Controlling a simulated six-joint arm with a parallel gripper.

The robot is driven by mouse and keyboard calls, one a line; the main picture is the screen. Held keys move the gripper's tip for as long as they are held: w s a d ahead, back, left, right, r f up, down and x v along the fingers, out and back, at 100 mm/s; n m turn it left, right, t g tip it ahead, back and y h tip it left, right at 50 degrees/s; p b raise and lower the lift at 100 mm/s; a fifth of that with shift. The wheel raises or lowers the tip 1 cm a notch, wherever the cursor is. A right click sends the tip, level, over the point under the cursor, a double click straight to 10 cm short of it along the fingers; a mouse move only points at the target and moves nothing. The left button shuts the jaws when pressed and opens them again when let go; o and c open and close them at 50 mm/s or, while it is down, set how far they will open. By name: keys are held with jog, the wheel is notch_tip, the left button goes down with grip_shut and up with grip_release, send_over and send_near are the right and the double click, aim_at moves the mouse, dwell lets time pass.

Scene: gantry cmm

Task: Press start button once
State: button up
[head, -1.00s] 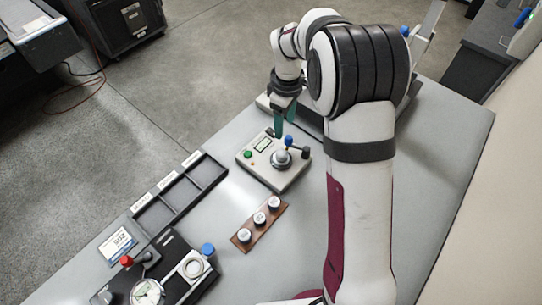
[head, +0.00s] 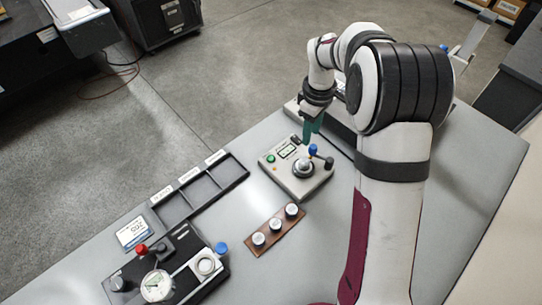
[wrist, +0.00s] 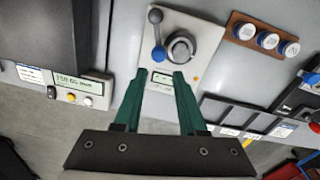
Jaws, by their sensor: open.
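A grey control box (head: 297,186) sits on the table. It carries a green button (head: 271,158) at its left corner, a small display (head: 287,151), a round silver knob and a lever with a blue ball (head: 313,149). My gripper (head: 308,138) has green fingers and hangs at the far edge of the box, pointing down. In the wrist view my gripper (wrist: 158,75) is open, with nothing between its fingers. The box's display (wrist: 162,78) shows between the fingertips. I cannot see the green button in the wrist view; the right finger may hide it.
A wooden strip with white-topped pieces (head: 275,230) lies in front of the box. A black divided tray (head: 205,190) and a dial gauge fixture (head: 158,286) stand to the left. In the wrist view another panel (wrist: 85,87) with a display and buttons is at left.

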grip_shut()
jog(key=shift+a, duration=0.1)
dwell(1.3)
